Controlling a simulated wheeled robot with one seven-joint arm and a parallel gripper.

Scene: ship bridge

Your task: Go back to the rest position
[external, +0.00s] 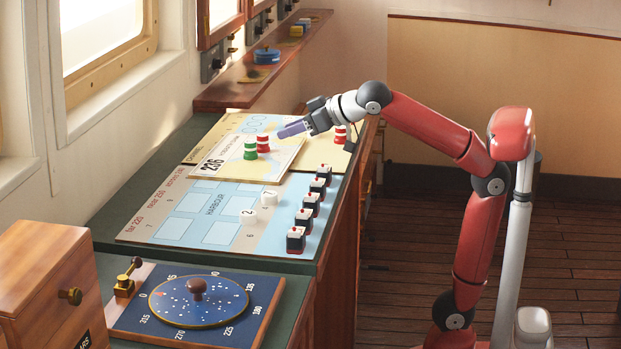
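My gripper (284,131) hangs above the far part of the chart board (140,228), its purple fingers pointing left. My red and white arm reaches to it from the right. The fingers overlap in this view, so I cannot tell whether they are apart. No held object shows at their tips.
Several black-and-white blocks with red tops (296,239) line the board's right edge. White numbered pieces (249,217) stand on the harbour area. A blue dial (199,301) and a wooden box (42,284) are in front. A shelf (240,88) runs behind.

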